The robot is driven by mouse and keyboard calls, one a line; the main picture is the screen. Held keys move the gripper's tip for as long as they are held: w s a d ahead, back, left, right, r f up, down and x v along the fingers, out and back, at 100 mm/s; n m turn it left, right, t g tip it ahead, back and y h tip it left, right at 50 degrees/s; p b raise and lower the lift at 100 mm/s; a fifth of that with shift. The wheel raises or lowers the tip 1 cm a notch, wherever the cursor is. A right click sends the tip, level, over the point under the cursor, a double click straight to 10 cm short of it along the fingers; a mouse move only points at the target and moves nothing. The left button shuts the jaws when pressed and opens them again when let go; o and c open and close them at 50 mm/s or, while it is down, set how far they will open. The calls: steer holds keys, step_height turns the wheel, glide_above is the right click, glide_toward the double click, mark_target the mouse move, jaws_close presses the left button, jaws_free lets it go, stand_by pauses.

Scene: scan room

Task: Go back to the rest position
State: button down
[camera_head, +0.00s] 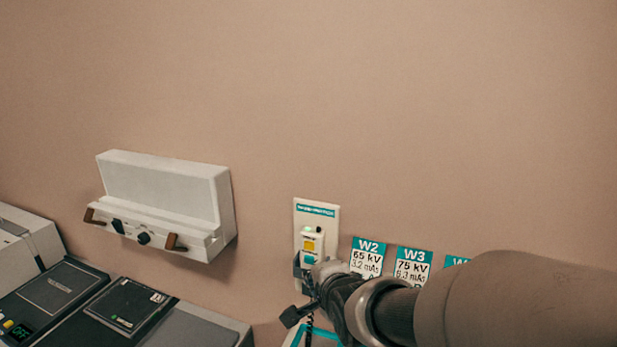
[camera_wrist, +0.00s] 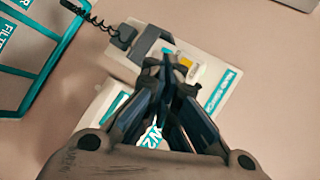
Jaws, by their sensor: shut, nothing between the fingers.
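My gripper (camera_head: 312,288) is in front of the wall at the bottom centre of the head view, with my arm coming in from the right. In the wrist view my gripper (camera_wrist: 165,68) has its dark fingers together, with nothing seen between them. The plate also shows in the wrist view (camera_wrist: 216,108). I cannot tell whether the tips touch the switch or its holder.
White cards, W2 (camera_head: 367,256) and W3 (camera_head: 412,265), hang right of the plate, partly behind my arm. A white wall unit (camera_head: 160,190) with brown-ended handles is at left, above dark-topped equipment (camera_head: 125,303). A coiled cord (camera_wrist: 108,28) runs near my gripper. The upper wall is clear.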

steer(key=s+d+n+g+h, duration=0.1)
steer(key=s+d+n, duration=0.3)
steer(key=s, duration=0.5)
steer(key=s+d+n+g+h+b, duration=0.1)
steer(key=s+d+n+g, duration=0.2)
steer(key=s, duration=0.6)
steer(key=s+d+n+g+h, duration=0.1)
steer(key=s+d+n, duration=0.4)
steer(key=s, duration=0.5)
steer(key=shift+d+f+n+g, duration=0.25)
steer(key=shift+n+g, duration=0.45)
steer(key=shift+n, duration=0.4)
